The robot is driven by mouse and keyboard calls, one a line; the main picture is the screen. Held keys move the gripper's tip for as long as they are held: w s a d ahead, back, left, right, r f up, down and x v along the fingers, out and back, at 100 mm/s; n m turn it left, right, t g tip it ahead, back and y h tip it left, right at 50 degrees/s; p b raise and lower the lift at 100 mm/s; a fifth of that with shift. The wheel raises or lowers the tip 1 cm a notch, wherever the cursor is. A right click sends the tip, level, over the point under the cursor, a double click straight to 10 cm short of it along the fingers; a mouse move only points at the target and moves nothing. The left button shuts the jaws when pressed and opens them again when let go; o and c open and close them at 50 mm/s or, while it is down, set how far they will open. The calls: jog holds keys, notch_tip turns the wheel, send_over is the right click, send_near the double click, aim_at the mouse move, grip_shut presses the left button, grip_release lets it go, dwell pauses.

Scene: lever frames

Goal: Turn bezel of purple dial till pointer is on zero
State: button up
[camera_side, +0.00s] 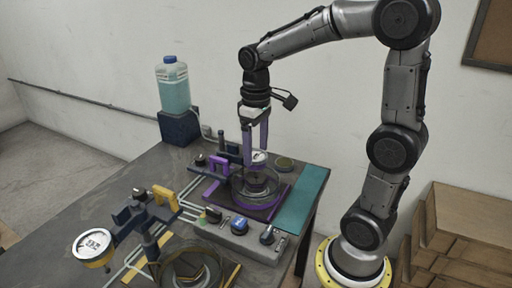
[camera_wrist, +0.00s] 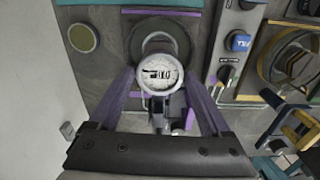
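The purple dial (camera_side: 259,157) has a round white face and stands on the purple-edged fixture (camera_side: 268,212). In the wrist view the dial (camera_wrist: 158,75) faces the camera, with dark markings on its face. They are too small and blurred for me to read the pointer against zero. My gripper (camera_side: 256,148) points down just over the dial in the side view. In the wrist view my gripper (camera_wrist: 158,72) has its two purple fingers apart, one on each side of the dial. Whether the tips touch the bezel I cannot tell.
A clear round housing (camera_side: 257,187) stands under the dial. A purple lever handle (camera_side: 219,165) is left of it. A control box (camera_side: 240,233) with knobs is in front. A yellow-rimmed dial (camera_side: 93,246) is at the near left. A teal strip (camera_side: 303,197) lies clear at the right.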

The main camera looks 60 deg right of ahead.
aim_at(256, 155)
jog(key=c, duration=1)
jog(key=shift+o, duration=0.2)
jog(key=shift+n, duration=0.6)
jog(key=o, duration=1.3)
notch_tip(256, 155, up, 14)
jog(key=shift+f, duration=0.1)
